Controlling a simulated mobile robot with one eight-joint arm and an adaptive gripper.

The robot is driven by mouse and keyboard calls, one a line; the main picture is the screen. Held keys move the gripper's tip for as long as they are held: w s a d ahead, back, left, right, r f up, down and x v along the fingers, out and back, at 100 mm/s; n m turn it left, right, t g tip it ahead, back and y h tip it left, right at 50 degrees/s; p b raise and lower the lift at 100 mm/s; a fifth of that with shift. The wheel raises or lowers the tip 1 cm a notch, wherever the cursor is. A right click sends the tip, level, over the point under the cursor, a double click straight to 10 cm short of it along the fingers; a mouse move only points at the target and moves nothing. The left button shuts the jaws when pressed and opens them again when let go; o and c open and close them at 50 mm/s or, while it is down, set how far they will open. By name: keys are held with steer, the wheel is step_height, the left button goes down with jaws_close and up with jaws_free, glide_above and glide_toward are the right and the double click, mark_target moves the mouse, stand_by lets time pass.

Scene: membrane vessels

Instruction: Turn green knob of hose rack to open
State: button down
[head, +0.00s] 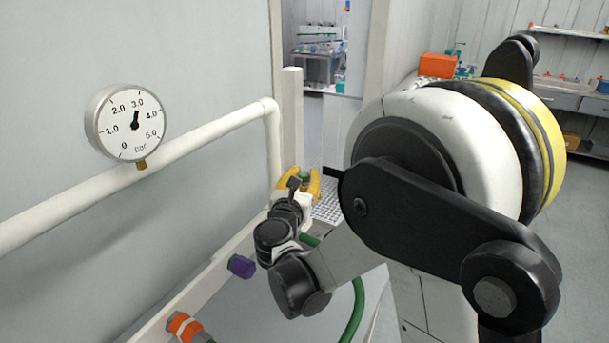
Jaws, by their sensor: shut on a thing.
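The green knob (305,176) shows as a small green patch at the far end of the white hose rack (215,278). My gripper (303,180) has yellow fingers, one on each side of the knob, and is shut on it. The gripper body and my wrist hide most of the knob and the rack around it. I cannot tell from this view how far the knob is turned.
A purple fitting (241,266) and an orange fitting (184,326) sit nearer on the rack. A green hose (357,312) hangs below my forearm. A white pipe (195,142) with a pressure gauge (127,124) runs along the left wall.

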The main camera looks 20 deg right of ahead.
steer(key=n+t+y, duration=0.1)
steer(key=n+y, duration=0.1)
steer(key=y, duration=0.1)
steer(key=n+t+y, duration=0.1)
steer(key=n+y, duration=0.1)
steer(key=y, duration=0.2)
steer(key=shift+d+n+b, duration=0.2)
steer(key=shift+n+b, duration=0.1)
steer(key=shift+n, duration=0.1)
steer(key=n+y, duration=0.1)
steer(key=y, duration=0.2)
steer(key=n+y, duration=0.2)
steer(key=shift+n+y, duration=0.3)
steer(key=shift+y, duration=0.1)
steer(key=n+g+y, duration=0.1)
steer(key=n+y, duration=0.1)
steer(key=y, duration=0.1)
steer(key=n+g+y, duration=0.2)
steer(key=y, duration=0.1)
steer(key=shift+n, duration=0.3)
steer(key=shift+a+n+g+y, duration=0.1)
steer(key=shift+n+g+y, duration=1.5)
steer(key=shift+g+y, duration=0.4)
steer(key=shift+n+g+y, duration=0.3)
steer(key=shift+g, duration=0.1)
steer(key=c, duration=1.2)
jaws_free()
steer(key=shift+a, duration=0.1)
steer(key=shift+o, duration=0.2)
